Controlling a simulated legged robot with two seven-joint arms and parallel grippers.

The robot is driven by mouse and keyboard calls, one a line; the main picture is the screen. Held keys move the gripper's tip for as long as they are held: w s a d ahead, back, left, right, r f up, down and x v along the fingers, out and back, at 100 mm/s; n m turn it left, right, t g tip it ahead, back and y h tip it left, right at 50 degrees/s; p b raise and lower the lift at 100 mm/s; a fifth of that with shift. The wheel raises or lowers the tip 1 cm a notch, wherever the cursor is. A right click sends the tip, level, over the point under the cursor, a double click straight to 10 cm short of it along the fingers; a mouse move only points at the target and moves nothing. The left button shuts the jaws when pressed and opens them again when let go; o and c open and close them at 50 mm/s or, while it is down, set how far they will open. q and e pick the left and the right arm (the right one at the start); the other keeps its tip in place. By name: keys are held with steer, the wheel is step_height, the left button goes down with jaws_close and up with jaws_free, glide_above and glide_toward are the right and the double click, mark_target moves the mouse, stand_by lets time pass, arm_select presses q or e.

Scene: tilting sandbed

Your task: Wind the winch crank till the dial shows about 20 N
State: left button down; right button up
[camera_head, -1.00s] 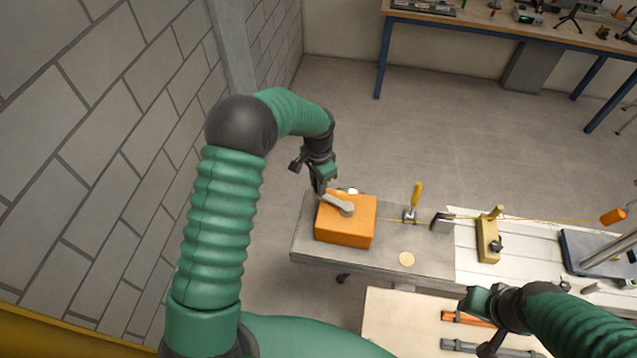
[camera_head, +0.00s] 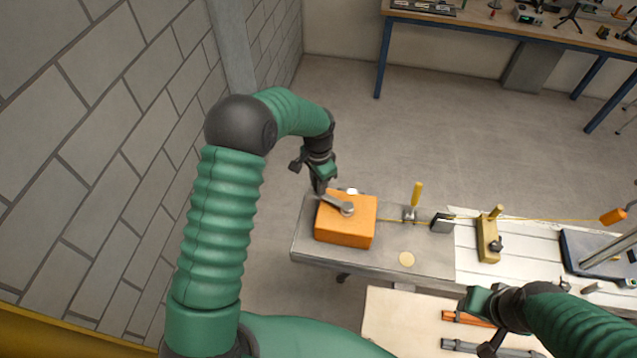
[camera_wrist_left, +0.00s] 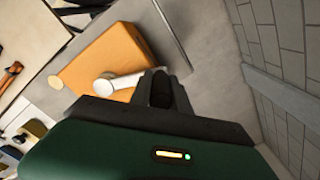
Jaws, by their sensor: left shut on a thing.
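The orange winch box (camera_head: 345,228) sits on the left end of the grey bench. Its grey crank arm (camera_head: 333,202) lies across the top and points to the back left from its hub. My left gripper (camera_head: 318,188) is at the outer end of the crank and shut on the crank handle, which its fingers hide. In the left wrist view the crank (camera_wrist_left: 118,82) runs from its white hub to between my fingers (camera_wrist_left: 163,88). A yellow cord leaves the box to the right. I cannot make out a dial reading. My right gripper (camera_head: 480,325) is over the lower table; its jaw state is unclear.
A yellow-handled clamp (camera_head: 416,195), a dark block (camera_head: 442,223) and a yellow post block (camera_head: 488,240) stand along the cord. A brick wall (camera_head: 110,150) is at the left.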

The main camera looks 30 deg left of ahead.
stand_by(0.4)
arm_select(q)
steer(key=w+m, duration=0.2)
steer(key=w+d+m, duration=0.1)
steer(key=w+m, duration=0.1)
steer(key=m, duration=0.1)
steer(key=shift+d+r, duration=0.1)
steer(key=shift+r, duration=0.05)
steer(key=shift+w, duration=0.1)
steer(key=c, duration=1.2)
jaws_free()
steer(key=shift+c, duration=0.2)
step_height(320, 180, up, 16)
steer(key=b, duration=0.3)
steer(key=shift+r+b, duration=0.25)
steer(key=shift+b, duration=0.05)
